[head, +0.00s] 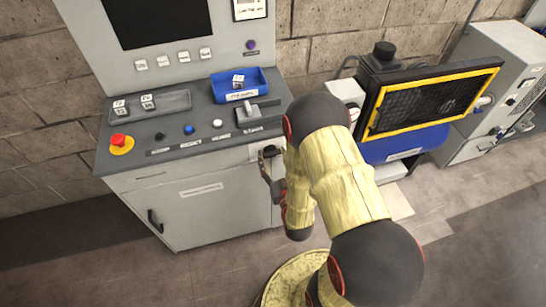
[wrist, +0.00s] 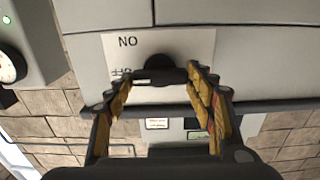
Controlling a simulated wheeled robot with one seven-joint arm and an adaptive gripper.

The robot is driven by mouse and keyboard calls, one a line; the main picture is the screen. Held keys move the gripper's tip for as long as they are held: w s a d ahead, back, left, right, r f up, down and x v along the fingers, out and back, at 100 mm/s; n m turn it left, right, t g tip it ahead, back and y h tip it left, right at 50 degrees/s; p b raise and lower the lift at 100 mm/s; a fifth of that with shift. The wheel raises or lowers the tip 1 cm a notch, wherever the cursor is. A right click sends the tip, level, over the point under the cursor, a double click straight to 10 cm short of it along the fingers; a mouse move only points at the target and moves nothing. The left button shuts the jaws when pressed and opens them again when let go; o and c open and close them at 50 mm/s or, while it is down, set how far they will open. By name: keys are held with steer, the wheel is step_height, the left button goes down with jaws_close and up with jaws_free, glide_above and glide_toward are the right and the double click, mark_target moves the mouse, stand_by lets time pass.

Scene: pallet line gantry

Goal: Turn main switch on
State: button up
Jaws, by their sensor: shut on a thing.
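The main switch is a black rotary knob (wrist: 160,64) on a light plate marked with letters, seen in the wrist view. It sits on the grey face of the control console (head: 190,195), at its right side in the head view. My gripper (wrist: 160,76) has its two fingers on either side of the knob and is shut on it. In the head view my gripper (head: 267,168) is against the console's right side, partly hidden by my arm.
The console top holds a red emergency button (head: 120,142), a blue bin (head: 240,84), a grey tray (head: 150,105) and a lever (head: 250,115). A yellow-framed black panel (head: 430,100) and a grey cabinet (head: 505,85) stand to the right. Open floor lies in front.

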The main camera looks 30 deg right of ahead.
steer(key=shift+m, duration=0.3)
steer(key=shift+c, duration=0.2)
steer(key=m+b, duration=0.1)
steer(key=m, duration=0.3)
steer(key=shift+f+b, duration=0.1)
steer(key=shift+b, duration=0.3)
steer(key=m+b, duration=0.1)
steer(key=m, duration=0.4)
steer(key=shift+d, duration=0.15)
steer(key=m+b, duration=0.2)
steer(key=m, duration=0.2)
steer(key=shift+f, duration=0.1)
steer(key=shift+m+b, duration=0.6)
steer(key=shift+m, duration=1.5)
steer(key=shift+s+f, duration=0.1)
steer(key=o, duration=1.1)
steer(key=shift+o, duration=0.3)
